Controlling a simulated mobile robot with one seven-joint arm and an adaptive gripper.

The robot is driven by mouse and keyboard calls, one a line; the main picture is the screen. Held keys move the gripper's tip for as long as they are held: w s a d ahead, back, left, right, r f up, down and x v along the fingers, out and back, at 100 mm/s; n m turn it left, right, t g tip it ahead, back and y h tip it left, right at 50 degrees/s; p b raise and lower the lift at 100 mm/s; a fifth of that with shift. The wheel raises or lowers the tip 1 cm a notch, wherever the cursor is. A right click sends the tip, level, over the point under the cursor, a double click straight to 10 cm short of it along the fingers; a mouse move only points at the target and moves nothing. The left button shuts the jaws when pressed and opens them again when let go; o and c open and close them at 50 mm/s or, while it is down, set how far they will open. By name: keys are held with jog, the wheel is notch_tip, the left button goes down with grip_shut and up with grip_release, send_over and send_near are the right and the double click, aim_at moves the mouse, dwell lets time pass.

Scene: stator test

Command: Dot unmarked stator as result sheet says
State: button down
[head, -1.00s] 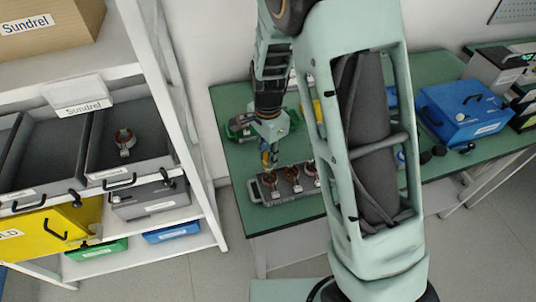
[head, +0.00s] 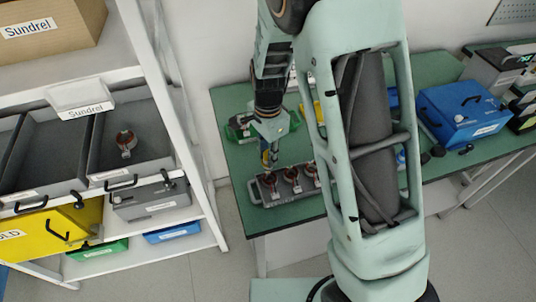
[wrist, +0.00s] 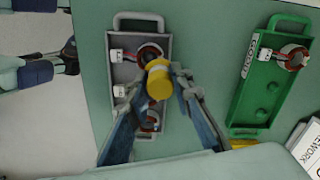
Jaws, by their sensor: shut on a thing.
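My gripper (wrist: 158,84) is shut on a yellow-ended, pen-like tool (wrist: 159,82), pointing down over the grey tray (wrist: 122,74). In the head view my gripper (head: 269,148) is above the leftmost stator (head: 269,182) in this tray (head: 285,198). Other copper-and-dark stators, a middle one (head: 291,174) and a right one (head: 311,170), sit beside it. The wrist view shows one stator (wrist: 150,50) above the tool and another (wrist: 153,122) below; the tool hides part of the tray. I cannot tell whether the tip touches a stator, nor see any dots.
A green tray (wrist: 245,98) with a stator (wrist: 293,57) lies right of the grey one. A white item (wrist: 308,145) reading "REWORK" is partly cut off. A blue case (head: 465,108) stands on the bench; a shelf bin labelled Sundrel holds a stator (head: 126,142).

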jog(key=shift+r+p, duration=1.4)
jog(key=shift+r, duration=0.75)
jog(key=shift+d, duration=0.1)
